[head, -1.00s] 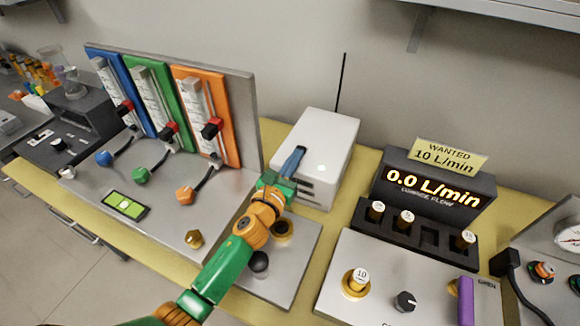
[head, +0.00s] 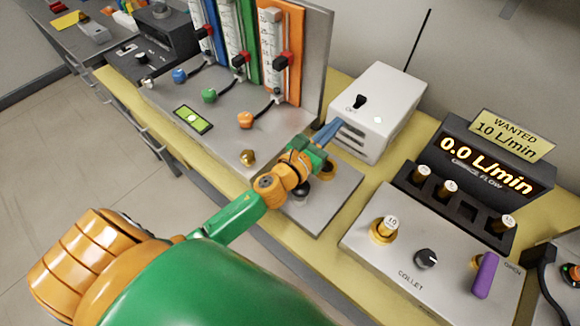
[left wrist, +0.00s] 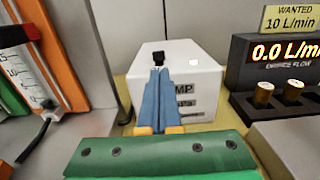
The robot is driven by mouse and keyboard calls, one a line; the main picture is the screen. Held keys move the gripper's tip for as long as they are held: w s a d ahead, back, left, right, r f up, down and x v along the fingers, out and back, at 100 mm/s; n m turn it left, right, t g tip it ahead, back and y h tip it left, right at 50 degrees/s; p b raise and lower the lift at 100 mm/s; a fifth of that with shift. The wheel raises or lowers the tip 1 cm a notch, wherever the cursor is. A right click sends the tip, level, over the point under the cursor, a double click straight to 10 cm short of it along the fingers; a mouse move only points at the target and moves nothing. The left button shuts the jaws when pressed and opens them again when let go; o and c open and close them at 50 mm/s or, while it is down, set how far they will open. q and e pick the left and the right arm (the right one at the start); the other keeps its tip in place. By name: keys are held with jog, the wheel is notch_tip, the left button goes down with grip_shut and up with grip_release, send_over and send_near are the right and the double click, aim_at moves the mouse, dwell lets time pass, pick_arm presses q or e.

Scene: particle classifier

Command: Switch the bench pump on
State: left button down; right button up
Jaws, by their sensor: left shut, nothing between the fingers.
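The bench pump is a white box (head: 385,105) at the back of the bench, right of the flowmeter panel. A black toggle switch (head: 360,101) stands on its top, with the label OFF beside it. The pump (left wrist: 205,82) and the switch (left wrist: 158,58) also show in the left wrist view. My left gripper (head: 334,128) is shut and empty, its blue fingers in front of the pump's near face. In the left wrist view the fingertips (left wrist: 158,72) appear just below the switch; I cannot tell whether they touch the pump. My right gripper is not in view.
The flow display (head: 485,165) reads 0.0 L/min, under a yellow WANTED 10 L/min card (head: 512,135). The collet panel (head: 400,240) has a black knob and a purple lever. Blue, green and orange flowmeters (head: 282,50) stand left of the pump. A thin black rod rises behind the pump.

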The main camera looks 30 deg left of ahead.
pick_arm(q)
jog(key=s+a+b, duration=0.3)
jog(key=s+b, duration=0.1)
jog(key=s, duration=1)
jog(key=shift+f, duration=0.2)
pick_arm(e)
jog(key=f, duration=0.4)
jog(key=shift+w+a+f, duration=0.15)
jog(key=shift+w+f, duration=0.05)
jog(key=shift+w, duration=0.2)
pick_arm(q)
jog(key=shift+a, duration=0.1)
